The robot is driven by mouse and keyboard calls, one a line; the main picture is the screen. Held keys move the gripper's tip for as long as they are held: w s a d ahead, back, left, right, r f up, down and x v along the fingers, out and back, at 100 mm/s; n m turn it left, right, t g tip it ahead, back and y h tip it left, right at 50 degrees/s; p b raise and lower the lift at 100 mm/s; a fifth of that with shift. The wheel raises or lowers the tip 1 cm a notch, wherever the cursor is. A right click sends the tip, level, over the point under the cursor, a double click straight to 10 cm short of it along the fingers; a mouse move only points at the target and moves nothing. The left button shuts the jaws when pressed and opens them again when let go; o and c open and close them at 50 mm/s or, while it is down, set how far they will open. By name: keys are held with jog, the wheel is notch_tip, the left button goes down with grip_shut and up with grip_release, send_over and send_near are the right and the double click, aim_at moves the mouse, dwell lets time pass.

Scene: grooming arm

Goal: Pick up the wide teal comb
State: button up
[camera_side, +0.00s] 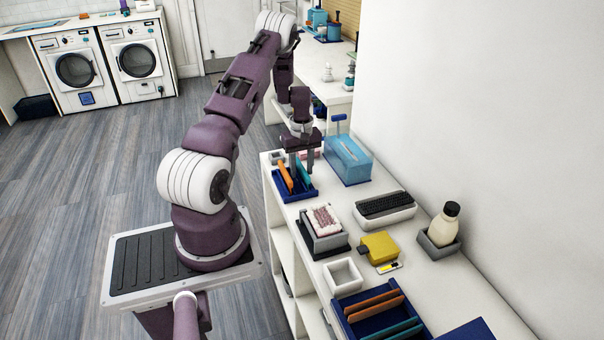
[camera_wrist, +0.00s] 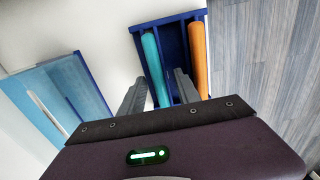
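A teal comb (camera_wrist: 152,62) stands beside an orange comb (camera_wrist: 198,55) in a dark blue rack (camera_wrist: 175,40) in the wrist view. My gripper (camera_wrist: 161,78) is open, with one finger on each side of the teal comb. The right finger is between the two combs. I cannot tell whether either finger touches the teal comb. In the side view, my gripper (camera_side: 301,168) is low over the same rack (camera_side: 297,194), with the orange comb (camera_side: 286,177) on the left and the teal comb (camera_side: 304,172) partly hidden by the fingers.
A translucent blue box (camera_side: 348,162) stands close to the right of the rack. A second blue rack (camera_side: 352,328) with orange and teal combs is at the front. A grey tray with a patterned block (camera_side: 323,221), a black brush (camera_side: 386,204), a yellow item (camera_side: 379,247) and a bottle (camera_side: 442,225) share the counter.

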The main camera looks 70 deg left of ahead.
grip_shut()
